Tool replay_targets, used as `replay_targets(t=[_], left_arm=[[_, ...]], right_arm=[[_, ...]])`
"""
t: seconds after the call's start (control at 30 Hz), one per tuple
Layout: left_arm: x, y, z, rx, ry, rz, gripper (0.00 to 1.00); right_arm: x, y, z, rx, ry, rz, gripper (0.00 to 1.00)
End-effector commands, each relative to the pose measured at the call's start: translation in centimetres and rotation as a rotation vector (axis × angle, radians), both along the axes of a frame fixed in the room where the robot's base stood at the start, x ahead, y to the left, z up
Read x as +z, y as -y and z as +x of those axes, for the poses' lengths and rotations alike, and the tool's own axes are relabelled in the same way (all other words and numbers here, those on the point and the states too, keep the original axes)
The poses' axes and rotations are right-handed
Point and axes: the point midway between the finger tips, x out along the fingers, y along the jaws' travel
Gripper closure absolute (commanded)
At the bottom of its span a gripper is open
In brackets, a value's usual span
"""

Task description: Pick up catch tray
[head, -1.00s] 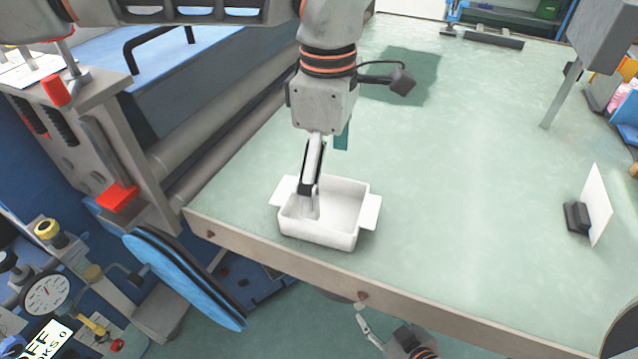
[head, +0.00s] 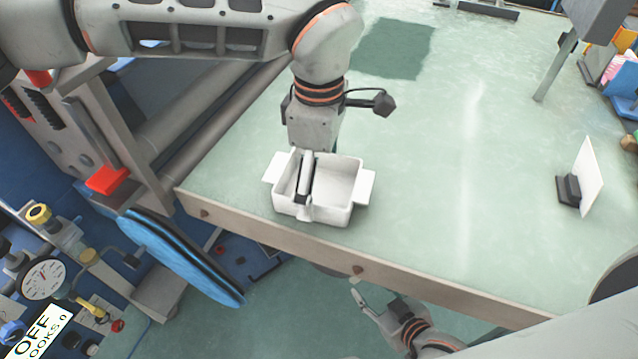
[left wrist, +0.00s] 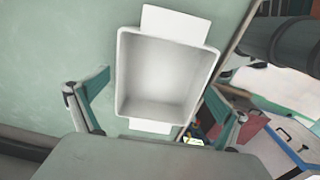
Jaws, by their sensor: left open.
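The catch tray (head: 338,214) is a white, empty, open box with a flat tab on each of two opposite sides. It stands on the green table near its front edge. My left gripper (head: 305,196) points down over the tray's left part in the head view. In the left wrist view the tray (left wrist: 165,75) lies ahead, and the spread fingers of the left gripper (left wrist: 160,118) are on either side of its lower end. I cannot tell whether a finger touches it. My right gripper (head: 358,295) is low, beyond the table's front edge, away from the tray; its opening is unclear.
The green table (head: 450,200) is mostly clear right of the tray. A white upright card in a black holder (head: 570,190) stands at the right. A grey post (head: 555,70) rises at the back right. Machinery with a dial gauge (head: 45,278) and blue pad (head: 185,260) is at the left.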

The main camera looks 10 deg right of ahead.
Motion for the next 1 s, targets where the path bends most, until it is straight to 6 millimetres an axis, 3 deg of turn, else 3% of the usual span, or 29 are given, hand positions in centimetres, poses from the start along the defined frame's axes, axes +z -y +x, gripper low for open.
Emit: replay_targets(t=[0.07, 0.23, 0.67, 0.87, 1.0], left_arm=[[0.0, 0.0, 0.0, 0.0, 0.0, 0.0, 0.0], [0.0, 0.0, 0.0, 0.0, 0.0, 0.0, 0.42], [0.5, 0.0, 0.0, 0.0, 0.0, -0.001, 0.42], [2.8, 0.0, 0.1, 0.001, 0.003, -0.001, 0.42], [6.0, 0.1, 0.1, 0.001, 0.006, -0.002, 0.42]], right_arm=[[0.0, 0.0, 0.0, 0.0, 0.001, 0.0, 0.6], [0.0, 0.0, 0.0, 0.0, 0.0, 0.0, 0.6], [-0.5, 0.1, -0.2, 0.0, -0.009, -0.002, 0.6], [-0.5, 0.1, -0.3, 0.0, -0.009, -0.002, 0.6], [-0.4, 0.1, -0.3, -0.001, -0.009, -0.001, 0.6]])
